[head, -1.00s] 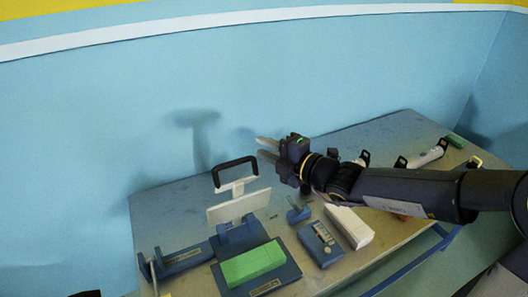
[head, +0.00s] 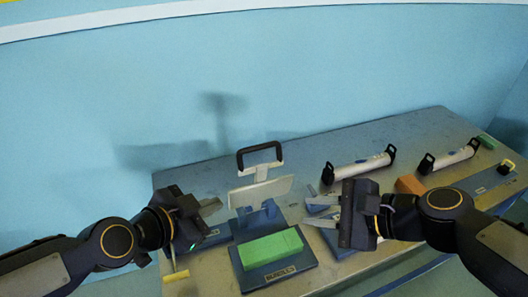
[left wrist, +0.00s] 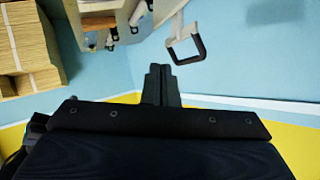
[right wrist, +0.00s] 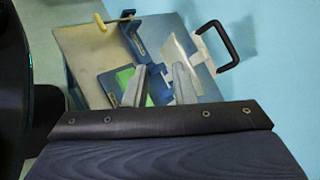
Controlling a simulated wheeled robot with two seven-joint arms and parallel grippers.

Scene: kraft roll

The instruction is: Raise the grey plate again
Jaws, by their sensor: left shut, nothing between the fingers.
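The grey plate (head: 262,191) stands tilted up on a blue bracket, with a black loop handle (head: 260,153) above it. The plate (right wrist: 184,52) and its handle (right wrist: 222,46) also show in the right wrist view. The handle shows in the left wrist view (left wrist: 186,42), above and right of my left fingers. My left gripper (head: 211,206) is shut and empty, left of the plate and apart from it. My right gripper (head: 318,211) is open and empty, to the right of the plate, its fingers pointing toward the bracket; its spread fingers show in the right wrist view (right wrist: 158,82).
A green block (head: 270,247) lies on a blue base in front of the plate. Two rolls with black end handles (head: 360,167) (head: 450,157) and an orange block (head: 409,185) are on the right. The blue wall is close behind the table. My right gripper partly hides blue items.

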